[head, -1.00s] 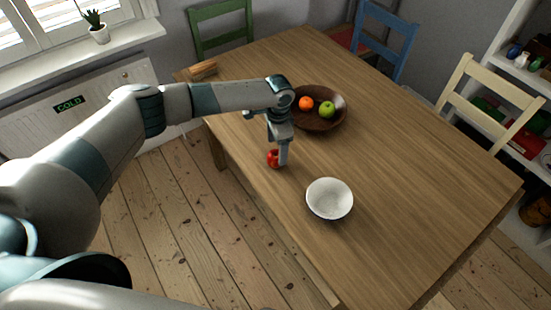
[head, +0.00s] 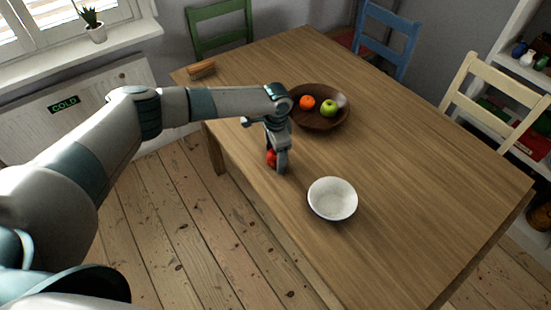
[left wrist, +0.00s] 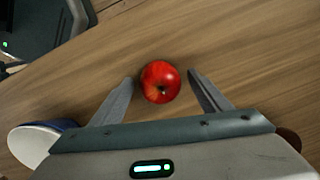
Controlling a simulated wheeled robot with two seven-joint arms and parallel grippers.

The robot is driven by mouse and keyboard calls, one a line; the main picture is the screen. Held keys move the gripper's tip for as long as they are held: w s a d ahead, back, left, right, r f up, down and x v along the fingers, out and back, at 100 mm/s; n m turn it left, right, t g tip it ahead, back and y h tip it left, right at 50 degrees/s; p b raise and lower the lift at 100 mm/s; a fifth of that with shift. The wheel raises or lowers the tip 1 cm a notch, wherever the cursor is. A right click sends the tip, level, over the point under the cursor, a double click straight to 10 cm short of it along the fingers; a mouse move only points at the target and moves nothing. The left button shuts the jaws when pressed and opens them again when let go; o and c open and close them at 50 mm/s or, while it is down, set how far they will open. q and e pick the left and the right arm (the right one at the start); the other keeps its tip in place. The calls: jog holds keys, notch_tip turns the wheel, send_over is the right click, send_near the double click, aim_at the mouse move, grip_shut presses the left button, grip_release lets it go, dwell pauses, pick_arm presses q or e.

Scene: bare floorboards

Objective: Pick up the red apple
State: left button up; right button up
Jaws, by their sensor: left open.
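The red apple (head: 271,158) sits near the left edge of the wooden table (head: 400,200). My left gripper (head: 276,167) points down over it and partly hides it in the head view. In the left wrist view the apple (left wrist: 160,82) shows whole, with its stem facing the camera. It lies between the tips of my left gripper (left wrist: 164,92), which is open, with a gap on both sides. My right gripper is in neither view.
A white bowl (head: 333,186) stands right of the apple. A dark wooden bowl (head: 318,126) behind holds an orange (head: 307,103) and a green apple (head: 328,108). A brush (head: 201,69) lies at the far left corner. The table's right part is clear.

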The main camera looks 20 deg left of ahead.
pick_arm(q)
jog(key=c, duration=1.2)
jog(key=shift+r, duration=0.1)
jog(key=shift+r+p, duration=0.7)
jog(key=shift+p, duration=0.15)
notch_tip(320, 180, up, 3)
jog(key=p, duration=0.3)
jog(key=shift+f, duration=0.1)
jog(key=shift+w+d+r+p, duration=0.5)
jog(key=shift+d+r, duration=0.6)
jog(key=shift+d, duration=0.8)
jog(key=shift+w+d+r+p, duration=0.55)
jog(key=shift+d+r, duration=0.55)
jog(key=shift+d, duration=0.8)
jog(key=shift+w+d+r+p, duration=0.5)
jog(key=shift+d+r, duration=0.6)
jog(key=shift+d, duration=0.8)
